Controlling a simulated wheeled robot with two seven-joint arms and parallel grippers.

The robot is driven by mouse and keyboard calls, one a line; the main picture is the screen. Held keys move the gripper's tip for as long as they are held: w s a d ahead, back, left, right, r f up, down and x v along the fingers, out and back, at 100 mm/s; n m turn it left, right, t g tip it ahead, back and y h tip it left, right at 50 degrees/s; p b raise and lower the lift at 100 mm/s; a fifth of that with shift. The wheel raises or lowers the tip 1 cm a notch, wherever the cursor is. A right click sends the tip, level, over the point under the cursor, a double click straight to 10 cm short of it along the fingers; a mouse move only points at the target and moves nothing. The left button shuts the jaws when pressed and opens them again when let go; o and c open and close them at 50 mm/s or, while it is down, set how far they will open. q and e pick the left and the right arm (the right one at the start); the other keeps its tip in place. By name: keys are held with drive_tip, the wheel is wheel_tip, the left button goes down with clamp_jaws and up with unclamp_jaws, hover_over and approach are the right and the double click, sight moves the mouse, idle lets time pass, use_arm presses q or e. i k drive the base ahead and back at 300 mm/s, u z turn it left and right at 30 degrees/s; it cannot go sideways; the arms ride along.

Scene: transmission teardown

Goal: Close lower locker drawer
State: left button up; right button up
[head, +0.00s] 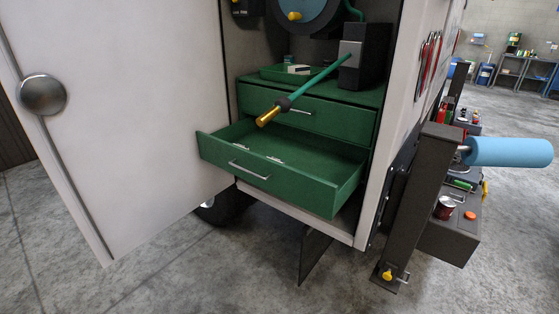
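The lower locker drawer (330,197) is green and stands pulled out from the locker, with its inside showing. A metal bar handle (249,171) is on its front. A few small pale items (275,160) lie in it near the front. The upper drawer (345,120) above it is shut. Neither of my grippers is in view, so I cannot see where they are relative to the drawer.
The white locker door (130,130) stands open at the left. A green hose with a brass nozzle (268,116) hangs in front of the upper drawer. A dark post (418,205) and a blue roll (507,152) stand at the right. Concrete floor (210,270) in front is clear.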

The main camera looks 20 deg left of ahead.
sight(319, 174)
drive_tip(key=k, duration=0.6)
drive_tip(key=u, duration=0.6)
drive_tip(key=i, duration=1.6)
drive_tip(key=z, duration=0.7)
